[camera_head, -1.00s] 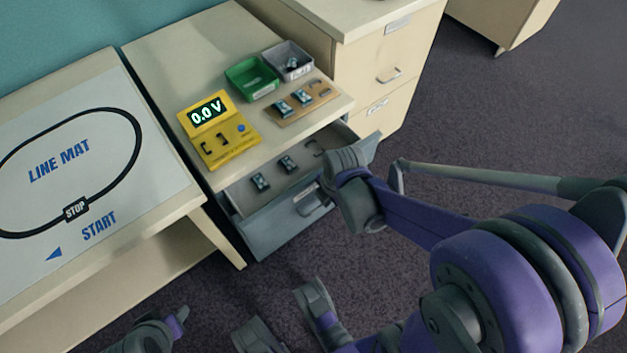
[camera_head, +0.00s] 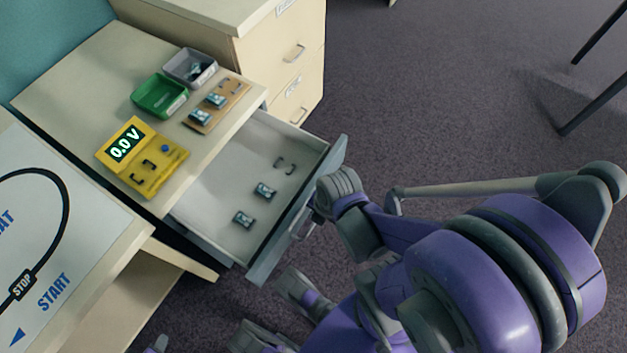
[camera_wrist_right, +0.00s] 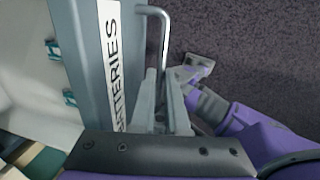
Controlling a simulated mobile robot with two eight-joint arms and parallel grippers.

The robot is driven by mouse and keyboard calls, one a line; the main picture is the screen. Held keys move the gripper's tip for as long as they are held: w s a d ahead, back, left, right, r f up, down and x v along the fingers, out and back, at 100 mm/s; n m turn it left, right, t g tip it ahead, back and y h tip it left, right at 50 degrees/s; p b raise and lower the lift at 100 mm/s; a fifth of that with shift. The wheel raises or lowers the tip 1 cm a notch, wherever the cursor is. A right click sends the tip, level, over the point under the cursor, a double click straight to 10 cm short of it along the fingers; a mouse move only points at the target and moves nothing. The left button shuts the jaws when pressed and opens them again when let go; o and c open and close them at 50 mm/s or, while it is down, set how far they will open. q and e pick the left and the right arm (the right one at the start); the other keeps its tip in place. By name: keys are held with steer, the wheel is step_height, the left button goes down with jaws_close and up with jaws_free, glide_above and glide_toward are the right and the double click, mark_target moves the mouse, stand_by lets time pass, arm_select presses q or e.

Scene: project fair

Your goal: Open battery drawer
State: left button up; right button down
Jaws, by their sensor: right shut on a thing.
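The battery drawer (camera_head: 215,195) is pulled well out of the desk in the head view, and its interior shows. Grey and purple parts of mine, apparently the left gripper (camera_head: 280,310), show low in the head view.
On the desk top (camera_head: 85,65) are a yellow meter (camera_head: 155,178) reading 0.0 V, a green bin (camera_head: 160,97), a grey bin (camera_head: 190,68) and a cell board (camera_head: 218,103). A cabinet (camera_head: 270,45) stands behind. Open carpet (camera_head: 430,90) lies to the right.

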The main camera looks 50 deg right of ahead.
steer(key=c, duration=0.9)
jaws_free()
steer(key=r+p, duration=0.2)
steer(key=r, duration=0.1)
steer(key=s+r+p, duration=0.1)
steer(key=r+p, duration=0.2)
steer(key=r, duration=0.1)
steer(key=s+r+p, duration=0.1)
steer(key=r+p, duration=0.1)
steer(key=r, duration=0.1)
steer(key=shift+d+r+p, duration=0.1)
steer(key=shift+r+p, duration=0.2)
